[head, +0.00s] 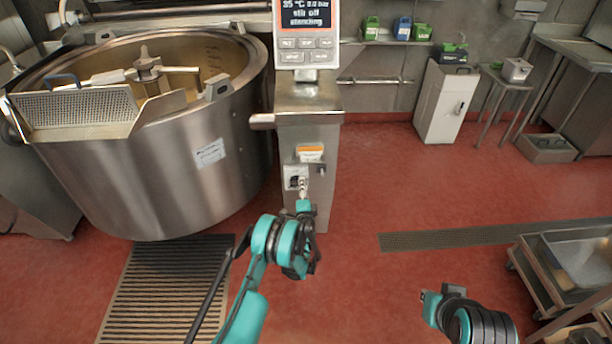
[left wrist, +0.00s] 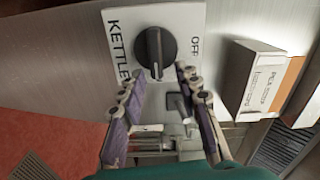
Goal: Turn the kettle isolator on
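The kettle isolator is a black rotary knob (left wrist: 155,52) on a white plate (left wrist: 190,18) marked KETTLE and OFF. The knob's ridge runs roughly up and down in the left wrist view, with OFF to its right. In the head view the isolator plate (head: 291,182) is small on the front of the steel pillar, partly hidden by my gripper. My left gripper (left wrist: 161,75) is open, its fingertips just short of the knob, one toward each side; contact is not clear. It also shows in the head view (head: 303,192). My right gripper (head: 431,306) is far from the pillar, its fingers unclear.
The large steel kettle (head: 160,170) stands left of the pillar (head: 308,120), with a display panel (head: 306,38) on top. An orange-and-white box (left wrist: 262,82) sits beside the isolator. A floor grate (head: 165,290) lies below. A metal cart (head: 570,255) stands right; red floor between is clear.

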